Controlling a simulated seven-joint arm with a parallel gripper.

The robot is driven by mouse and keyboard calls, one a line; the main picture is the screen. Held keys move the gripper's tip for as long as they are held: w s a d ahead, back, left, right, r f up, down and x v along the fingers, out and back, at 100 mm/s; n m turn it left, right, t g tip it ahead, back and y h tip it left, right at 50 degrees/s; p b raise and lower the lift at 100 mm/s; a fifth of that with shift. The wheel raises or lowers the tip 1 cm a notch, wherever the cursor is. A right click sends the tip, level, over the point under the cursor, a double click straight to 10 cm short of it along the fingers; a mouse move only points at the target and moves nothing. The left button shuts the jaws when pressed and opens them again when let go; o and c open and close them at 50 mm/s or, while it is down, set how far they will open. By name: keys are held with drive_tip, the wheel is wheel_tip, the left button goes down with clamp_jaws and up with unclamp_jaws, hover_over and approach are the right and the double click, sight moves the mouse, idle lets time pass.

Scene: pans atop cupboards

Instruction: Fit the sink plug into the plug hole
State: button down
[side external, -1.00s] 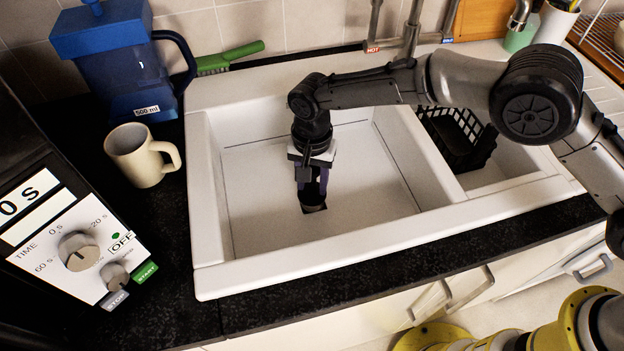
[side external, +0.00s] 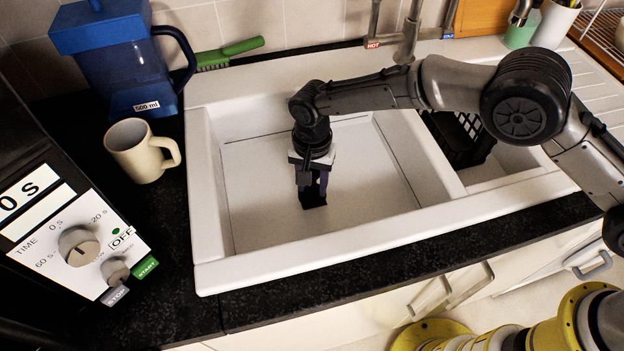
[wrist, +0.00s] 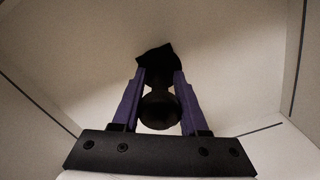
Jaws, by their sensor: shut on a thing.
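My gripper (side external: 313,196) points down into the large white sink basin (side external: 255,215), close to its floor. In the wrist view its two purple fingers (wrist: 158,100) are closed around a dark rounded thing, the sink plug (wrist: 160,110). A dark angular patch (wrist: 156,60) shows beyond it at the fingertips; I cannot tell whether this is the plug hole, shadow or part of the plug. In the side view the plug and the floor under it merge into one dark spot, so I cannot tell whether the plug sits in the hole.
The sink's raised white walls surround my gripper. A black basket (side external: 460,140) stands in the smaller basin at right, beneath my arm. The tap (side external: 408,40) is at the back.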

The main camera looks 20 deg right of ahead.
drive_tip(key=shift+f, duration=0.4)
drive_tip(key=shift+c, duration=1.8)
unclamp_jaws()
drive_tip(key=shift+r, duration=0.1)
wheel_tip(320, 180, up, 14)
drive_tip(key=shift+f, duration=0.2)
